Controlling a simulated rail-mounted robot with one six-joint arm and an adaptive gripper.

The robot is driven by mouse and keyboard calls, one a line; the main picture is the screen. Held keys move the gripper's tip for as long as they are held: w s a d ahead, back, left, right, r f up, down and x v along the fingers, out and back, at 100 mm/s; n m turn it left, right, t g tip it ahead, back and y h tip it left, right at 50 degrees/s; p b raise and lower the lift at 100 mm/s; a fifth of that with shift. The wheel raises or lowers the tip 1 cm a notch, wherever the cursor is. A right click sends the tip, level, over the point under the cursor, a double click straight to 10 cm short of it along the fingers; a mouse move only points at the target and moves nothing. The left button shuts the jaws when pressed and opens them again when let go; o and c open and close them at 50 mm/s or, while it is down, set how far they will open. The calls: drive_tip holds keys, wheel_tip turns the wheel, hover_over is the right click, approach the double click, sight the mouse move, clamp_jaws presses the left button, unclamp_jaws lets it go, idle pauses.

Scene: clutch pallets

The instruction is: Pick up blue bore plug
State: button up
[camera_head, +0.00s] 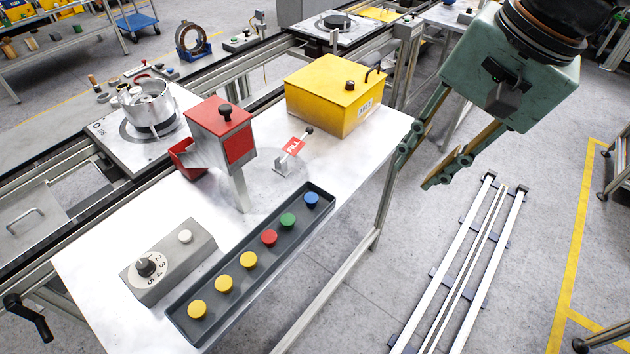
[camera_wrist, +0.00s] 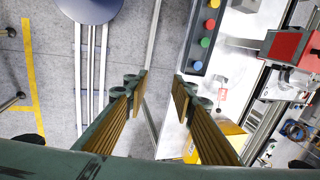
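The blue bore plug (camera_head: 311,200) stands in the far right end of a dark tray (camera_head: 182,325) on the white table. It also shows in the wrist view (camera_wrist: 197,67) near the tray's end. My gripper (camera_head: 420,170) is open and empty, to the right of the table and above the floor in the head view. In the wrist view its two fingers (camera_wrist: 161,82) are apart, with the floor and the table's edge between them. The plug lies outside the fingers, beyond the right fingertip.
A green plug (camera_head: 288,221), a red plug (camera_head: 269,238) and several yellow plugs share the tray. A yellow box (camera_head: 322,100), a red-topped dispenser (camera_head: 219,130) and a "FULL" lever (camera_head: 291,150) stand behind it. A grey dial box (camera_head: 170,262) is at left. Floor rails lie at right.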

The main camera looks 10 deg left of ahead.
drive_tip(key=w+a+f+m+g+y+p, duration=0.1)
drive_tip(key=w+a+f+m+g+p, duration=0.1)
drive_tip(key=w+a+f+m+p, duration=0.7)
drive_tip(key=shift+w+a+f+g+y+p, duration=0.35)
drive_tip(key=shift+w+a+f+p, duration=1.65)
drive_tip(key=shift+a, duration=1.05)
drive_tip(key=shift+s+f, duration=0.25)
drive_tip(key=b, duration=0.2)
hover_over(313, 198)
drive_tip(key=d, duration=0.2)
drive_tip(key=shift+w+f, duration=0.2)
drive_tip(key=shift+f, duration=1.75)
drive_tip(key=shift+w+f, duration=0.2)
drive_tip(key=shift+f, duration=1.7)
drive_tip(key=shift+b+x, duration=0.35)
drive_tip(key=shift+x, duration=2.3)
drive_tip(key=shift+d, duration=0.1)
drive_tip(key=shift+c, duration=0.3)
drive_tip(key=c, duration=0.3)
